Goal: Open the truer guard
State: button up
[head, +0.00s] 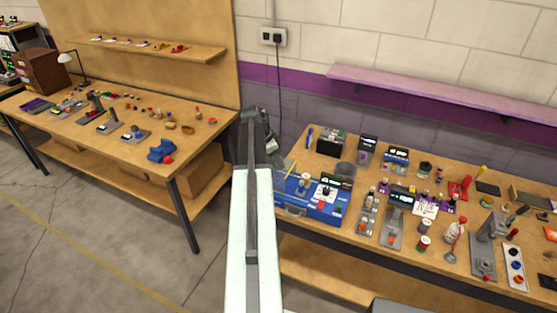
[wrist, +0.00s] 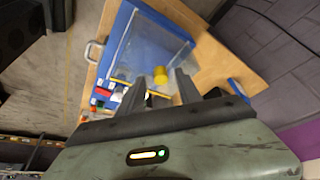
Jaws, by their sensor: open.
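The truer is a blue machine (head: 328,213) at the left end of the right bench. In the wrist view its blue base (wrist: 118,35) carries a clear, box-like guard (wrist: 150,45) with a yellow edge strip. The guard looks shut over the base, though its lid edge is hard to make out. My gripper (wrist: 160,76) is open and empty, its two fingers pointing at the near side of the guard. A yellow round knob (wrist: 162,77) shows between and beyond the fingertips; whether they touch anything I cannot tell. In the head view my gripper (head: 273,152) is partly hidden by my arm.
A grey handle (wrist: 92,50) sticks out from the truer's side. Several small coloured parts (wrist: 108,94) sit on its panel. Many tools and devices crowd the right bench to the truer's right. Another cluttered bench (head: 190,112) stands at left, with floor between.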

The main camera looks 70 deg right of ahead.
jog(key=p+v, duration=0.6)
jog(key=v, duration=0.1)
jog(key=shift+r+p, duration=0.25)
jog(key=shift+p, duration=0.1)
jog(key=shift+w+a, duration=0.1)
jog(key=shift+w, duration=0.1)
